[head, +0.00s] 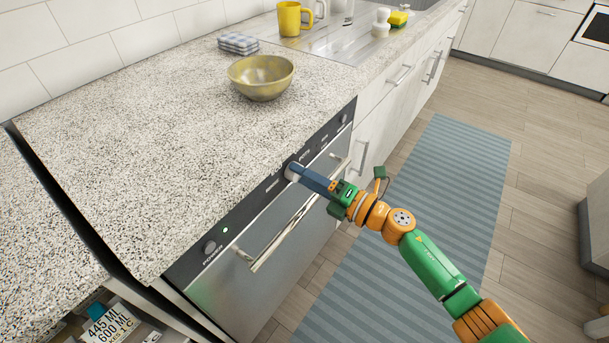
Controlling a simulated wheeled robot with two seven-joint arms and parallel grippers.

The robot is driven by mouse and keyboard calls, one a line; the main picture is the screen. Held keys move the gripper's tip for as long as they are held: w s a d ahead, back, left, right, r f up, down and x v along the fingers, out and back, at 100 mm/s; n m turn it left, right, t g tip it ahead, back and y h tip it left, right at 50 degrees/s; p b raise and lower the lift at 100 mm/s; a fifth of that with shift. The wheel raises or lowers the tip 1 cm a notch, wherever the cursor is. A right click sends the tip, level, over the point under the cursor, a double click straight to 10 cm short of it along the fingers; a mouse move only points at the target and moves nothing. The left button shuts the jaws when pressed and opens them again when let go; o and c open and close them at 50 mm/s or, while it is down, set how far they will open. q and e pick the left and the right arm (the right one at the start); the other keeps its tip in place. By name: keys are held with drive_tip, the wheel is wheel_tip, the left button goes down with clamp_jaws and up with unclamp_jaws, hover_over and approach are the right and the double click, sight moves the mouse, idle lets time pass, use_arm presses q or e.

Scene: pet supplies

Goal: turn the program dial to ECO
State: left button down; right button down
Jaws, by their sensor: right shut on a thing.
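My right gripper (298,173) reaches in from the lower right and is shut on the dial. Small white labels surround the dial, but they are too small to read, so I cannot tell which program it points to. My left gripper is not in view.
The dishwasher's bar handle (290,235) runs just below my right gripper. A power knob (210,247) sits at the strip's left end. A yellow-green bowl (261,77) and a folded cloth (238,43) rest on the speckled counter (150,150). A striped rug (440,200) covers the floor.

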drive_tip(key=shift+c, duration=1.5)
unclamp_jaws()
drive_tip(key=v, duration=0.7)
